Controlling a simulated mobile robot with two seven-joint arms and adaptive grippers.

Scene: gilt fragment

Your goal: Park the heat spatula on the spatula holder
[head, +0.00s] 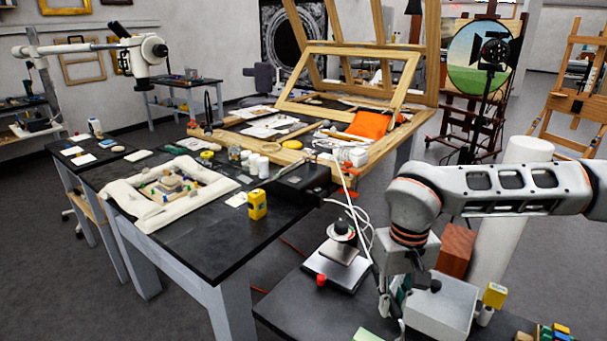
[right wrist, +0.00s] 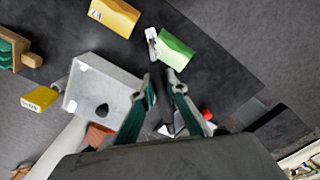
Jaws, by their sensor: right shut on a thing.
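My right gripper (head: 396,312) is low over the front table, beside a pale box (head: 452,300). In the right wrist view its two green-padded fingers (right wrist: 163,90) are close together around a dark slim thing (right wrist: 166,117), mostly hidden. A white cable comes down to the gripper, so I take this to be the heat spatula; its tip cannot be made out. A silver stand (head: 340,262) with a black knob is on the table left of the gripper. I cannot tell whether it is the spatula holder. My left gripper is not in view.
The pale box with a dark hole also shows in the right wrist view (right wrist: 84,72). A yellow-capped bottle (head: 492,297) stands right of it. A cluttered worktable (head: 200,235) stands behind left.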

